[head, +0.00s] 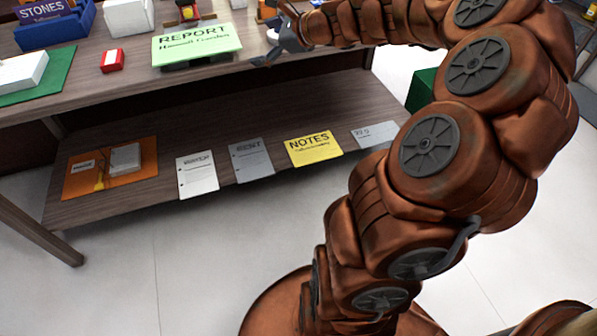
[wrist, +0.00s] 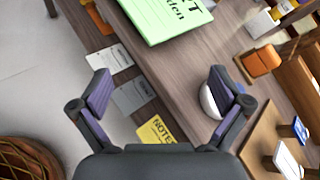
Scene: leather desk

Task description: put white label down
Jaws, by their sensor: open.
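My gripper (head: 277,48) is open over the front edge of the desk, just right of the green REPORT board. In the wrist view my gripper (wrist: 160,88) has its fingers wide apart with nothing between them. I cannot tell which thing is the white label. A small white label-like piece (head: 84,167) lies on an orange mat on the lower shelf. A white printed card (head: 197,174) lies at that shelf's front edge. A white rounded object (wrist: 208,102), partly hidden by the right finger, sits on the desk.
The green REPORT board (head: 197,45) lies near the desk's front edge. A red box (head: 112,61) and a blue STONES bin (head: 55,32) are left of it. A yellow NOTES card (head: 313,149) lies on the lower shelf. Orange objects (wrist: 262,61) stand farther back.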

